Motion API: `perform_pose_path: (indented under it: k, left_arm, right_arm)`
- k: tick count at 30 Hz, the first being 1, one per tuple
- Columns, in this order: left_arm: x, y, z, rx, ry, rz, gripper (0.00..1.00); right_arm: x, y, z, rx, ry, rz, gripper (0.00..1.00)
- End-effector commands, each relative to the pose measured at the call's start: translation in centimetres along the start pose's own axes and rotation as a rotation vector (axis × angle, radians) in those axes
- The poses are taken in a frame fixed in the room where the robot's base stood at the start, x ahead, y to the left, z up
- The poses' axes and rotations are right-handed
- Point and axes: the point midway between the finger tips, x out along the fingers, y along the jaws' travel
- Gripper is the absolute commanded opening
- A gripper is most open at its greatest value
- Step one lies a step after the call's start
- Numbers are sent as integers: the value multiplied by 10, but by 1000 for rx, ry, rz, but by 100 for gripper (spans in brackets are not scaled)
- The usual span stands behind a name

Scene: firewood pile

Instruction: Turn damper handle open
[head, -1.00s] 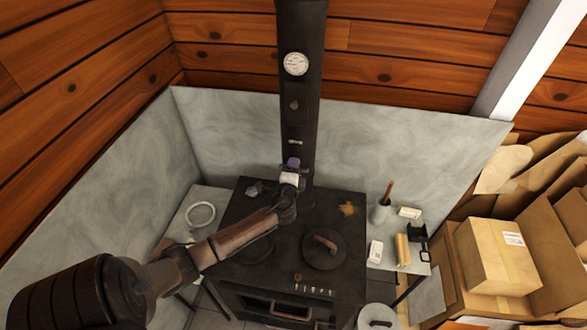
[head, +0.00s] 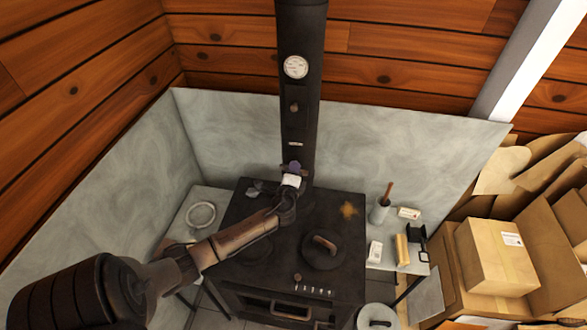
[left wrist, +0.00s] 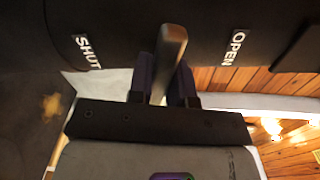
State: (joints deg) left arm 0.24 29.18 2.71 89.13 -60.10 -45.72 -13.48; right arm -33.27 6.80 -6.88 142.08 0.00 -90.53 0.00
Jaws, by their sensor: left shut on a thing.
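The damper handle (left wrist: 170,55) is a grey lever on the black stovepipe (head: 300,100). In the left wrist view it stands about midway between a white SHUT label (left wrist: 87,52) on the left and a white OPEN label (left wrist: 233,48) on the right. My left gripper (head: 292,167) is at the lower part of the pipe, above the back of the stove. In the left wrist view its two purple fingers (left wrist: 165,80) are shut on the handle, one on each side. In the head view the gripper hides the handle. My right gripper is not in view.
The black stove (head: 335,215) lies under my left arm, with a lidded plate (head: 323,250) on top. A side shelf (head: 385,262) holds small items. Cardboard boxes (head: 497,257) are stacked at the right. Grey wall panels (head: 240,130) stand close behind and left.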

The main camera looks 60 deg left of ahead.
Motion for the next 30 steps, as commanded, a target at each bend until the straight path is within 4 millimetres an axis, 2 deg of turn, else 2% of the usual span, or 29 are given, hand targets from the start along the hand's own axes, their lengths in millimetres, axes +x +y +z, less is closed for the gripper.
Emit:
perform_pose_path:
  k: [30]
  left_arm:
    - [0, -3, 1, 963, 0, 1, 0]
  right_arm:
    - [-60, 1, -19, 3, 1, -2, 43]
